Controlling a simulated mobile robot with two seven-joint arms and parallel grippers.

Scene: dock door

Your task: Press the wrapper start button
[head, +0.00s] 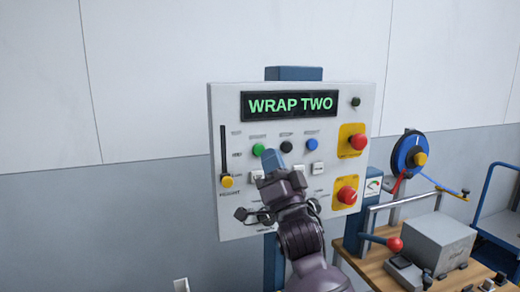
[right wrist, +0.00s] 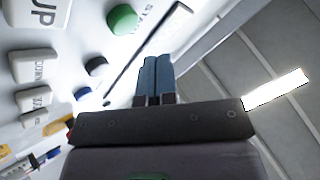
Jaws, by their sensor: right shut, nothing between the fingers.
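The control panel (head: 230,110) is a pale upright board with a lit display (head: 290,105) reading "WRAP TWO". A green round button (head: 258,149) sits at the left of a row with a black button (head: 286,147) and a blue button (head: 312,144). In the right wrist view the green button (right wrist: 122,18) has a partly visible label starting "STA". My right gripper (head: 270,158) is shut and empty, its blue fingertips just right of and below the green button. The fingertips (right wrist: 156,62) look apart from that button. My left gripper is out of view.
Two red knobs on yellow plates (head: 358,142) (head: 347,195) are at the panel's right. A yellow-knobbed slider (head: 227,181) is at its left. White keys (right wrist: 32,65) lie below the button row. A bench (head: 380,270) with a grey box (head: 440,242) stands at right.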

